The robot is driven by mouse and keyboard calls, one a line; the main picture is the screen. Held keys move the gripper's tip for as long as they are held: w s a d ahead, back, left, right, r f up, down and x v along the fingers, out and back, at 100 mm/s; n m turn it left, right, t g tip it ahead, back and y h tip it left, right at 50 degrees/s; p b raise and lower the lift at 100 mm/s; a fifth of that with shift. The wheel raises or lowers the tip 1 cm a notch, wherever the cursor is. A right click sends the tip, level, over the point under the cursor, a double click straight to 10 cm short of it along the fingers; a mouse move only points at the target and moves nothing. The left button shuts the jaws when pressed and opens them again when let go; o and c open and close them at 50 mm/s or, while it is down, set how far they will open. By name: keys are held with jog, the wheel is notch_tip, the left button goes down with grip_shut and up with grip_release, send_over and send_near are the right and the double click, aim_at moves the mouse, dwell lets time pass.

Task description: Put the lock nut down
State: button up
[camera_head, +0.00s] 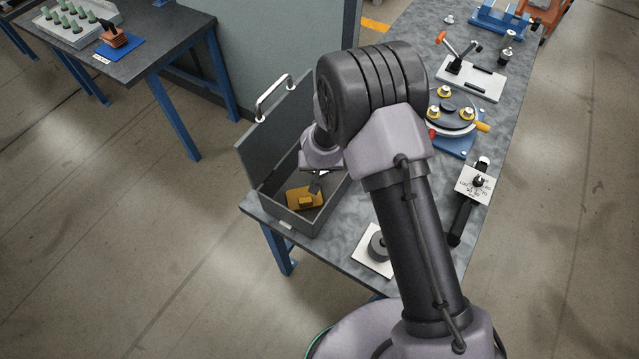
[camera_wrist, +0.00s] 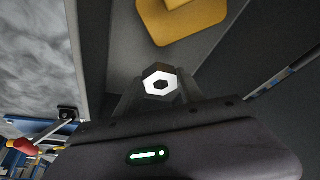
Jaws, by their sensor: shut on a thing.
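The lock nut (camera_wrist: 153,75) is a bright hexagonal piece with a dark hole, seen in the wrist view between the tips of my gripper (camera_wrist: 158,90). My gripper is shut on it. In the head view my gripper (camera_head: 320,177) reaches down into the grey bin (camera_head: 283,222), near a yellow part (camera_head: 299,200) lying on the bin floor. The yellow part also shows in the wrist view (camera_wrist: 190,18), just beyond the nut. I cannot tell whether the nut touches the bin floor. The nut cannot be made out clearly in the head view.
The bin's raised lid with a handle (camera_head: 273,95) stands on its left side. A white plate with a grey round part (camera_head: 366,262) lies near the bench's front. Clamps, a round blue-based fixture (camera_head: 453,143) and a labelled block (camera_head: 474,184) occupy the bench's right side.

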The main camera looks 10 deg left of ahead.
aim_at(321, 174)
notch_tip(321, 174, down, 4)
jog(key=b, duration=0.2)
jog(key=shift+r+b, duration=0.1)
jog(key=shift+b, duration=0.2)
jog(key=shift+r, duration=0.25)
jog(key=shift+f, duration=0.15)
jog(key=o, duration=1.3)
jog(key=shift+o, duration=0.2)
